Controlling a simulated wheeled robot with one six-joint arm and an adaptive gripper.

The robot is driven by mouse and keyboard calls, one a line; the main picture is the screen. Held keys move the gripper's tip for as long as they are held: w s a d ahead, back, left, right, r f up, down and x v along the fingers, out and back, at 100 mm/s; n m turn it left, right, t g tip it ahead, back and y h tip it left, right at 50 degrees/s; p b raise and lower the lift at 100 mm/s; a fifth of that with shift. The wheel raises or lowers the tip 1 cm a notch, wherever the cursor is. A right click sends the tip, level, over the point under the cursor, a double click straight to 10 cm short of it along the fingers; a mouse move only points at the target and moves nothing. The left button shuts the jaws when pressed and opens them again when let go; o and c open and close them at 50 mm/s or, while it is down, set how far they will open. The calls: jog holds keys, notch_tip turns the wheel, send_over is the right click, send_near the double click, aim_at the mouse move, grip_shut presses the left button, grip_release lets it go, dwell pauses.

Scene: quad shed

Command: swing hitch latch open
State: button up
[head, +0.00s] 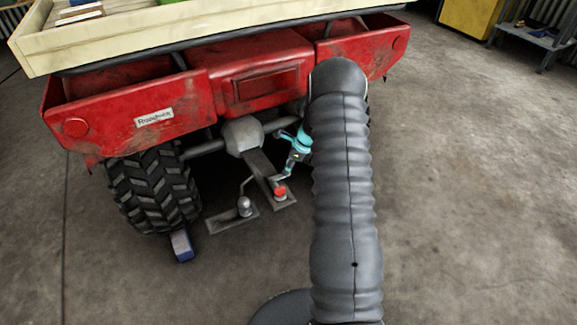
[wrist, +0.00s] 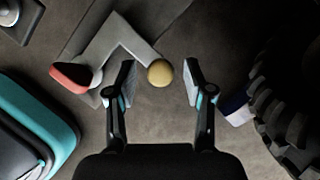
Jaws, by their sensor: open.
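In the wrist view a grey L-shaped lever (wrist: 122,42) has one end near a red cap (wrist: 70,77) at the left. Its other end points towards a yellow ball (wrist: 160,73), which looks like its knob. My gripper (wrist: 159,82) is open, one fingertip on each side of the ball with gaps visible; I cannot tell whether they are at its height. In the head view the red cap (head: 280,191) sits on the hitch under the quad's red rear.
A grey ball on a plate (head: 244,206) stands left of the red cap. A tyre (head: 154,190) with a blue block (head: 181,245) is further left. In the wrist view another tyre (wrist: 292,98) is close right of my gripper. Open concrete floor (head: 470,180) lies right.

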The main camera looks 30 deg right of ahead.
grip_shut()
jog(key=shift+w+a+n+g+y, duration=0.1)
jog(key=shift+w+n+g+y, duration=0.15)
jog(key=shift+w+n, duration=0.4)
jog(key=shift+w+a+n+g+y, duration=0.15)
jog(key=shift+w+n+g, duration=0.15)
jog(key=shift+n, duration=0.65)
